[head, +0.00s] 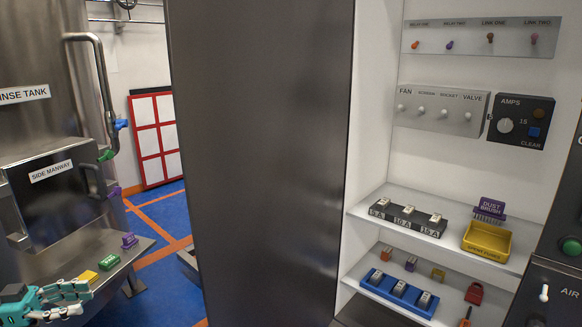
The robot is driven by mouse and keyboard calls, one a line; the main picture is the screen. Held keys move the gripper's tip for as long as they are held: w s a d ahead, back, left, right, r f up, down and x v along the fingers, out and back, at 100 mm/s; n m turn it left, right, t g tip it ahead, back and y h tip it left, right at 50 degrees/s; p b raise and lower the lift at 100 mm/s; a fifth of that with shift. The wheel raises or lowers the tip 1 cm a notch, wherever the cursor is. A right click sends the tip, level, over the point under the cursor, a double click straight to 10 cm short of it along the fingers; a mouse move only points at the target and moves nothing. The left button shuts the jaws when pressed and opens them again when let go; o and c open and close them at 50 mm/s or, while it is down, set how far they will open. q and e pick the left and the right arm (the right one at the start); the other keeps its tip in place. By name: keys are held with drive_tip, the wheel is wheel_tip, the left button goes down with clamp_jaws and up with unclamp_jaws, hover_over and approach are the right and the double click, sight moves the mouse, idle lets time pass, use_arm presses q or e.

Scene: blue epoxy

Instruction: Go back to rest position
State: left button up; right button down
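My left gripper (80,299), with teal and grey links, is at the bottom left corner. Its two fingers point right and look spread apart, with nothing visible between them. It is over the near part of a metal ledge in front of the rinse tank (30,50). A yellow block (89,277), a green block (109,262) and a purple block (129,240) stand on that ledge beyond the fingertips. My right gripper is not in view.
A tall dark cabinet side panel (260,150) fills the middle. To its right, an open cabinet has shelves with a fuse rack (408,217), a yellow tray (486,241) and a blue rack (398,292). Blue floor (150,215) with orange lines shows between tank and panel.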

use_arm(q)
drive_tip(key=w+d+f+n+t+y, duration=0.3)
drive_tip(key=f+t, duration=0.1)
drive_tip(key=f, duration=0.6)
drive_tip(key=w+d+f+n+t+y, duration=0.2)
drive_tip(key=w+d+f+n+t, duration=0.15)
drive_tip(key=f, duration=0.75)
drive_tip(key=s+d+f+n+y, duration=0.15)
drive_tip(key=s+f+y, duration=0.25)
drive_tip(key=f, duration=0.7)
drive_tip(key=s+d+f+n+y, duration=0.15)
drive_tip(key=s+f+y, duration=0.3)
drive_tip(key=f, duration=0.65)
drive_tip(key=s+d+f+n+g+y, duration=0.1)
drive_tip(key=s+d+f+g+y, duration=0.15)
drive_tip(key=s+f, duration=0.65)
drive_tip(key=s+d+f+n+g+y, duration=0.1)
drive_tip(key=s+d+f+n+g, duration=0.15)
drive_tip(key=s+f, duration=0.65)
drive_tip(key=s+d+f+g, duration=0.2)
drive_tip(key=s+g, duration=0.1)
drive_tip(key=s, duration=0.9)
drive_tip(key=s+d+f+g, duration=0.2)
drive_tip(key=s+d+g, duration=0.1)
drive_tip(key=s, duration=1)
drive_tip(key=shift+d+m, duration=0.35)
drive_tip(key=shift+m, duration=0.05)
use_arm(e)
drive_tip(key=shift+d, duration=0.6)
